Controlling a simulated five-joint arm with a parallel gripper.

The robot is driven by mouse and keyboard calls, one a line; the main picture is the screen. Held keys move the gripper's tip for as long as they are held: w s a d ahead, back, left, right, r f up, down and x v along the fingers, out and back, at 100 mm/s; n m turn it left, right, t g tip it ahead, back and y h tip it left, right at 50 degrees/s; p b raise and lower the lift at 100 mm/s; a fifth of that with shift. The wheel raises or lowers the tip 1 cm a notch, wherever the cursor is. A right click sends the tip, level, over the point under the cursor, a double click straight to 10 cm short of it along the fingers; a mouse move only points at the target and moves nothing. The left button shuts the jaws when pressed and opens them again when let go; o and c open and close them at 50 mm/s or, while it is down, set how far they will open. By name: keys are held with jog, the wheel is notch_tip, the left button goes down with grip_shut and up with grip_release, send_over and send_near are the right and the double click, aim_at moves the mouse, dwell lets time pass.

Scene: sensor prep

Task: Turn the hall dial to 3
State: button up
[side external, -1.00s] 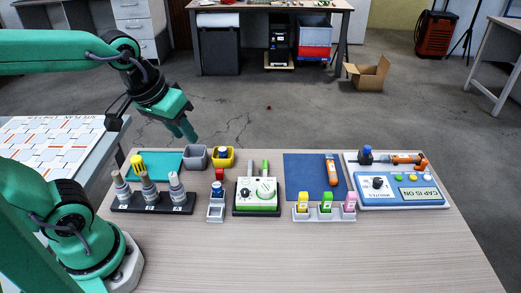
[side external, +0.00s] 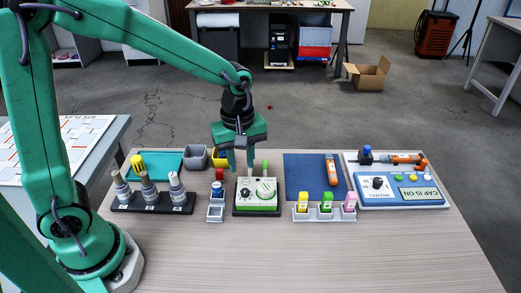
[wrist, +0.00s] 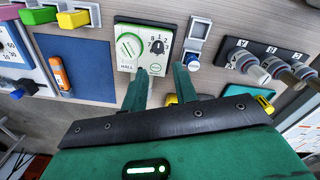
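The hall unit (side external: 258,206) is a white box with a green lower edge on a dark base, in the middle of the table. In the wrist view the unit (wrist: 124,37) carries the word HALL, a round green-ringed dial (wrist: 130,46) and a black knob (wrist: 158,47) with numbers around it. The number that the knob points to is too small to tell. My gripper (side external: 240,163) is above and behind the unit, pointing down. In the wrist view my gripper (wrist: 159,88) is open, its two fingers apart and empty, short of the knob.
Right are a blue mat (side external: 305,172) with an orange tube, a rack of coloured blocks (side external: 325,214), and a blue MINUTES panel (side external: 405,201). The table's front is clear.

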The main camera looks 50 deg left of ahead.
aim_at(245, 190)
jog(key=shift+w+d+f+n, duration=0.2)
jog(key=shift+f+n, duration=0.1)
jog(key=shift+f, duration=0.15)
jog(key=shift+f, duration=0.1)
jog(key=shift+f, duration=3.8)
grip_shut()
